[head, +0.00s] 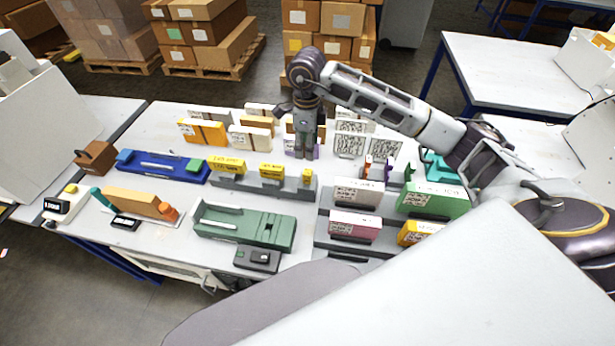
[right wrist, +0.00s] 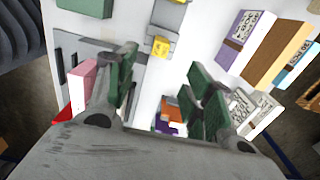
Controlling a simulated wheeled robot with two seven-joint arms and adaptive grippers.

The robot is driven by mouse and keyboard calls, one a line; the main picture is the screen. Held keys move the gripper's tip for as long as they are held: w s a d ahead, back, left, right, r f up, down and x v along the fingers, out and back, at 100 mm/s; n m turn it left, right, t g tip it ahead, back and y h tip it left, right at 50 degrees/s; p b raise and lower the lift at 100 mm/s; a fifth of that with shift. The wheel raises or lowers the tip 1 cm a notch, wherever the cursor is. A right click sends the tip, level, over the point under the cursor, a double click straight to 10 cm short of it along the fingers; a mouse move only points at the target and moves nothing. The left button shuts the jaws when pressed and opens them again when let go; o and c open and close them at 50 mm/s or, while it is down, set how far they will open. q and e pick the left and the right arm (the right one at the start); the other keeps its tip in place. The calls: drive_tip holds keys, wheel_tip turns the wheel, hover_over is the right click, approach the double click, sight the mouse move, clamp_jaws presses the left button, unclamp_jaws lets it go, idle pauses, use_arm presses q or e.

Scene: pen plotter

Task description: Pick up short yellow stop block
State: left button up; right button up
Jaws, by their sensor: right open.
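The short yellow stop block (head: 307,176) stands at the right end of a grey stepped rail (head: 250,186), beside a medium and a long yellow block. In the right wrist view the small yellow block (right wrist: 160,46) sits on the rail at the top middle. My right gripper (head: 305,152) points down over the table, behind the short block in the head view. In the right wrist view its green-padded fingers (right wrist: 166,90) are spread wide with nothing between them. The short block lies beyond the fingertips, apart from them. My left gripper is not in view.
A blue tray (head: 165,167) and a green fixture (head: 245,225) lie left of and in front of the rail. A grey rack (head: 330,243) holds pink, white, green and yellow blocks at right. Several labelled blocks, including an orange one (head: 203,131), stand behind.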

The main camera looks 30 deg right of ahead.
hover_over(308, 172)
drive_tip(key=shift+a+f+p, duration=0.1)
drive_tip(key=shift+f+p, duration=0.3)
drive_tip(key=shift+f, duration=3.25)
drive_tip(key=shift+f, duration=0.1)
drive_tip(key=shift+f+p, duration=0.35)
drive_tip(key=shift+f, duration=0.4)
drive_tip(key=shift+w+f+p, duration=0.1)
drive_tip(key=shift+f+p, duration=0.3)
drive_tip(key=shift+f, duration=1.35)
drive_tip(key=c, duration=1.1)
